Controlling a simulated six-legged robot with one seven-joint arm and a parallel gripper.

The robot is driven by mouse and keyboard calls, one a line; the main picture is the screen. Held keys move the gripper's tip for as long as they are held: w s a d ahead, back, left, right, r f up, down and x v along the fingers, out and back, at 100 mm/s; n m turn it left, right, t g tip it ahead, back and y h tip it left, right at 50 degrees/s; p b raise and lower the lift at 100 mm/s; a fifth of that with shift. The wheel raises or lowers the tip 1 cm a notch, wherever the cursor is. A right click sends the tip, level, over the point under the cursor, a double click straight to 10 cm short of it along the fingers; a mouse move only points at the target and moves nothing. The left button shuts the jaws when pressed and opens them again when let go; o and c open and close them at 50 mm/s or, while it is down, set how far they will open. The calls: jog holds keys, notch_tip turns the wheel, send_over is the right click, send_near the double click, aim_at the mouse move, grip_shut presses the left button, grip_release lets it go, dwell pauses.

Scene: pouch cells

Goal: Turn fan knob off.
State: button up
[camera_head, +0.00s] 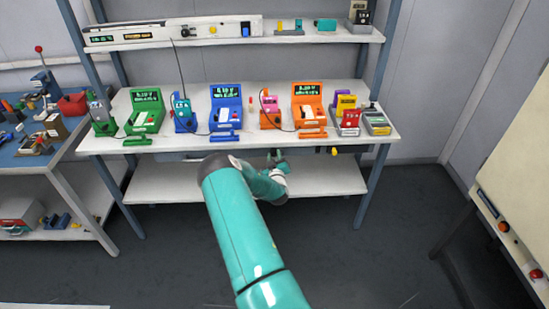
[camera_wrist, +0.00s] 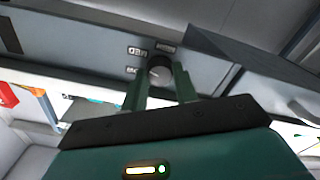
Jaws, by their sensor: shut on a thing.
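The fan knob (camera_wrist: 159,68) is a dark round knob with a grey face, on a grey panel (camera_wrist: 85,48) in the wrist view. Small dark labels with white lettering sit beside it; I cannot read its setting for certain. My gripper (camera_wrist: 161,80) has its two green fingers on either side of the knob and is shut on it. In the head view my gripper (camera_head: 277,157) is small, at the front edge of the bench, and the knob cannot be made out there.
The bench (camera_head: 185,146) carries several coloured testers, including a green one (camera_head: 146,110) and an orange one (camera_head: 307,105). A lower shelf (camera_head: 335,178) lies beneath. A grey box-like part (camera_wrist: 245,65) juts out close right of the knob in the wrist view.

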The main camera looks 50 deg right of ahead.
jog(key=n, duration=0.5)
jog(key=shift+f+n, duration=0.1)
jog(key=shift+n, duration=0.2)
jog(key=n, duration=0.5)
jog(key=shift+n, duration=0.3)
jog(key=n, duration=1)
jog(key=o, duration=1)
jog(key=shift+a, duration=0.1)
jog(key=v, duration=1.3)
jog(key=shift+s+a, duration=0.25)
jog(key=shift+s, duration=0.1)
